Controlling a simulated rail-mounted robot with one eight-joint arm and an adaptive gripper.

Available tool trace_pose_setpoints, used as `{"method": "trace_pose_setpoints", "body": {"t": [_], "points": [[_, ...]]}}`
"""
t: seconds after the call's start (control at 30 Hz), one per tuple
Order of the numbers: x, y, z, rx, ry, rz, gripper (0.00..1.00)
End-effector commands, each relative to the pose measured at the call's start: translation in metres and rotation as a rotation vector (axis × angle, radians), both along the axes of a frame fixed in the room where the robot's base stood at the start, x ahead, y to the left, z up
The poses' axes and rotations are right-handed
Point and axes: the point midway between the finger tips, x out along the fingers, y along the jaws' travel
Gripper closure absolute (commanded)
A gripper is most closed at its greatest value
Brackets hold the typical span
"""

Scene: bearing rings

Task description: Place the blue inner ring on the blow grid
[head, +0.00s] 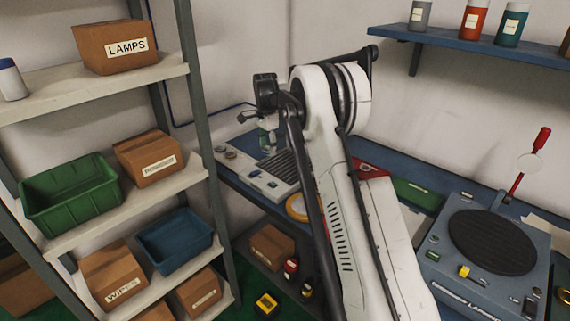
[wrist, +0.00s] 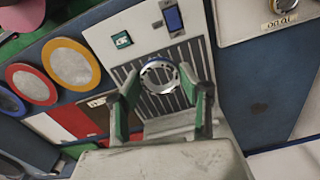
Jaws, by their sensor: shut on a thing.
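The blue inner ring (wrist: 146,69) is a shiny metal ring with some blue on its rim. In the wrist view it sits between the green-padded fingertips of my gripper (wrist: 160,84), which is shut on it. The blow grid (wrist: 184,103) is a dark slatted panel on a pale unit, behind and below the ring in that view. Any gap between ring and grid is hard to judge. In the head view my gripper (head: 268,135) hangs above the back left of the blow grid (head: 288,168); the ring is too small to make out there.
Beside the grid are a blue button (wrist: 173,19) and a green switch (wrist: 122,40). A yellow-rimmed disc (wrist: 70,65) and a red-rimmed disc (wrist: 31,83) lie left. A gauge unit (wrist: 250,20) stands right, with bare blue bench (wrist: 255,95) below it. A shelf rack (head: 120,80) stands left.

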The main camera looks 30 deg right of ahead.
Motion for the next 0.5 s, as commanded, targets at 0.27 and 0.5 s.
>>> {"method": "trace_pose_setpoints", "body": {"t": [0.27, 0.5], "points": [[0.010, -0.056, -0.034, 0.000, 0.000, -0.002, 0.91], [0.015, -0.084, -0.051, 0.000, 0.000, 0.000, 0.91]]}}
